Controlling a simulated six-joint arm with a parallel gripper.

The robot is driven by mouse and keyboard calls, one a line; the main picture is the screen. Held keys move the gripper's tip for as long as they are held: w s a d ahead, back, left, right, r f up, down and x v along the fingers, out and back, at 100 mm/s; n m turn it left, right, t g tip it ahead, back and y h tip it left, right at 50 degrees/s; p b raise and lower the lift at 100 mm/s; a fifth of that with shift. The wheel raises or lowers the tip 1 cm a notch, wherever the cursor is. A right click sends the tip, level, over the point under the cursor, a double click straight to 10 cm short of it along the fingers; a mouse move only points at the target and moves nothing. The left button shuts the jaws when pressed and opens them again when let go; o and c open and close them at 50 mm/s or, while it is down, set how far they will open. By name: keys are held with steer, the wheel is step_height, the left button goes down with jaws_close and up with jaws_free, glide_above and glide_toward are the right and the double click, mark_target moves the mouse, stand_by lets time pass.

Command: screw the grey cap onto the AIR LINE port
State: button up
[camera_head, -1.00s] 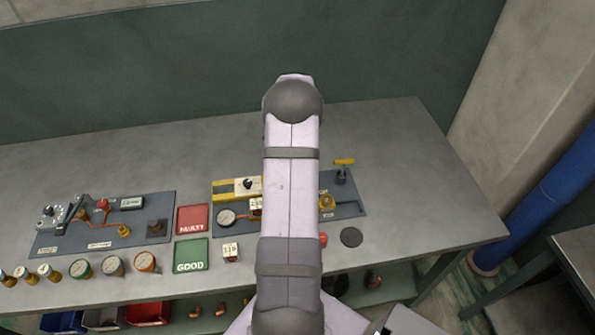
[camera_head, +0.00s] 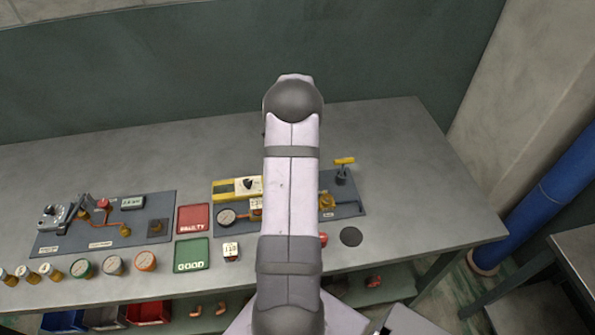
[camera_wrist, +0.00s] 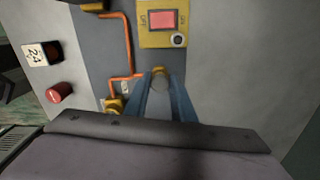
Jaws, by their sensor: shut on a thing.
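In the head view my arm covers the gripper and the middle of the right-hand board (camera_head: 348,210).
Near the fingers in the wrist view are a yellow switch box (camera_wrist: 162,22), orange pipe (camera_wrist: 127,45) and red button (camera_wrist: 59,92). In the head view a yellow T-handle (camera_head: 344,161) stands behind the board and a dark disc (camera_head: 351,237) lies in front.

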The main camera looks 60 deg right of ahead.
steer(key=shift+f, duration=0.1)
steer(key=m, duration=0.3)
steer(key=o, duration=1.4)
steer(key=shift+o, duration=0.2)
steer(key=shift+p, duration=0.3)
steer(key=shift+r+p, duration=2.45)
steer(key=shift+r, duration=1.1)
